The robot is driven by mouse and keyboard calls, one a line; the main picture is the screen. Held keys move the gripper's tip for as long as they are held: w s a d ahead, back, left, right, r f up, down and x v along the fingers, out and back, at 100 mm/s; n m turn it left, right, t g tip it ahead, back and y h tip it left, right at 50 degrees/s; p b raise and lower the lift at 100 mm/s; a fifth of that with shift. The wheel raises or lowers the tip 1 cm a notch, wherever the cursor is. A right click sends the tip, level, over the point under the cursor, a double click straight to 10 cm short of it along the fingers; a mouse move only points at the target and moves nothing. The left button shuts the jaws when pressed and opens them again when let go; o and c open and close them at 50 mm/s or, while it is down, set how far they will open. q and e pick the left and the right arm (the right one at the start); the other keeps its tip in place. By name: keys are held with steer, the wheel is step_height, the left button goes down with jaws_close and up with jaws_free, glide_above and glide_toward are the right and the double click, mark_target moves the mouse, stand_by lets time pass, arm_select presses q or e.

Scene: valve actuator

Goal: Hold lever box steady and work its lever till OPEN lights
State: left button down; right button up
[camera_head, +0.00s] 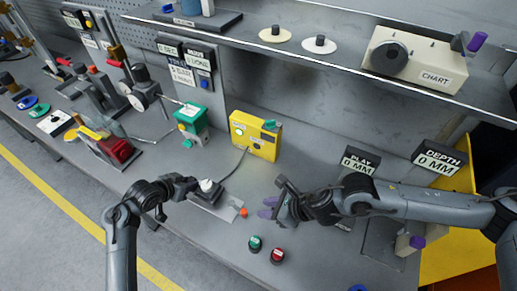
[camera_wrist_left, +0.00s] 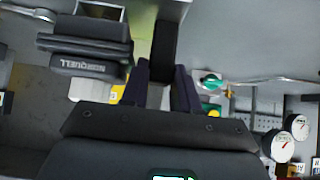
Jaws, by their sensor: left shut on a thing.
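A small dark box with a white dome (camera_head: 207,185) on top sits on a grey plate (camera_head: 222,209) on the bench; it looks like the lever box. A cable runs from it to a yellow box (camera_head: 255,135). An orange tip (camera_head: 243,212) shows at the plate's right end; whether it is the lever's end I cannot tell. My left gripper (camera_head: 196,183) is at the small box's left side. In the left wrist view its fingers (camera_wrist_left: 163,84) are closed on a dark bar (camera_wrist_left: 165,48). My right gripper (camera_head: 265,207) is empty, fingers apart, right of the orange tip.
A green box (camera_head: 191,118) stands behind my left gripper. A green button (camera_head: 255,243) and a red button (camera_head: 277,256) lie in front. PLAY (camera_head: 360,160) and DEPTH (camera_head: 438,158) displays stand at the right. A shelf (camera_head: 330,62) overhangs the back.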

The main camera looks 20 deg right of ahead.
arm_select(q)
steer(key=shift+s+a+f, duration=0.1)
steer(key=shift+a+f, duration=0.05)
steer(key=shift+f, duration=0.2)
steer(key=c, duration=0.9)
jaws_free()
steer(key=shift+o, duration=0.6)
steer(key=shift+r, duration=0.2)
steer(key=shift+r, duration=0.15)
